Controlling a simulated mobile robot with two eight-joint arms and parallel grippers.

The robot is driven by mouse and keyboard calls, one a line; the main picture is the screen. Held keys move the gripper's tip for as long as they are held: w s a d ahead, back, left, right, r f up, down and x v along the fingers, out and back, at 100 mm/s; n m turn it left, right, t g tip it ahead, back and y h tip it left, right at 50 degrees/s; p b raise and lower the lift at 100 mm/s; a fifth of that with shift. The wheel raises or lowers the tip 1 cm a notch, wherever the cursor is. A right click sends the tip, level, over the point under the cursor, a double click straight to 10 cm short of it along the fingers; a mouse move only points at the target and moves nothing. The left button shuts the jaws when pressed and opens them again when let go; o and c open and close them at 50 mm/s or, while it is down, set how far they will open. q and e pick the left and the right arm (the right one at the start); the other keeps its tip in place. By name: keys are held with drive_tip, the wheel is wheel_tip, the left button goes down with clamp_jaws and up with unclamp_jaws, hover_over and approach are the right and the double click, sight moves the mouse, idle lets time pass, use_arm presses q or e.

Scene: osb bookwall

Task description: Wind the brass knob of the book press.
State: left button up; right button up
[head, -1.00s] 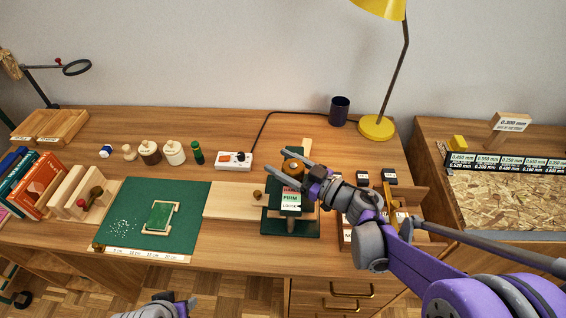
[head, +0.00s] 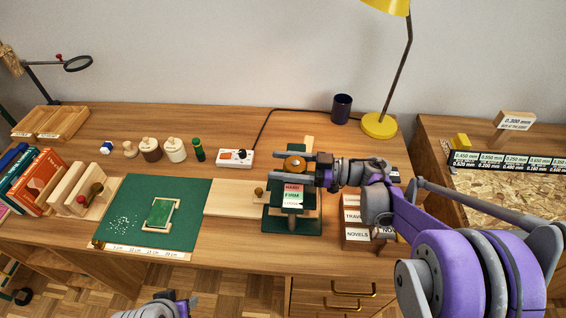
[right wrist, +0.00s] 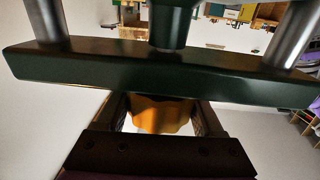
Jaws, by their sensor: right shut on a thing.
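The dark green book press (head: 281,224) stands on the desk, right of centre. Its brass knob (head: 294,162) sits on top, between the two fingers of my right gripper (head: 294,167). The gripper is shut on the knob. In the right wrist view the knob (right wrist: 160,115) shows between the fingers, beside a dark green crossbar (right wrist: 150,75) with steel posts. The press's label (head: 292,193) shows a red HARD band above a green FIRM band. My left gripper (head: 170,306) is only partly in view at the bottom edge, apart from the press.
A pale board (head: 232,197) lies left of the press, beside a green cutting mat (head: 187,193). Boxes marked TRAVEL and NOVELS (head: 357,235) stand close on the right, under my right arm. A yellow lamp (head: 380,125) and dark cup (head: 342,108) stand behind.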

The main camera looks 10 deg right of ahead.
drive_tip(key=shift+s+n+g+y, duration=0.25)
drive_tip(key=shift+n+g+y, duration=0.15)
drive_tip(key=shift+n+g, duration=0.7)
drive_tip(key=shift+a+g, duration=0.1)
drive_tip(key=shift+g, duration=0.3)
drive_tip(key=o, duration=1.4)
drive_tip(key=d, duration=0.2)
drive_tip(key=s+d, duration=0.1)
drive_tip(key=d, duration=0.4)
drive_tip(key=shift+s+d, duration=0.15)
drive_tip(key=shift+d, duration=0.1)
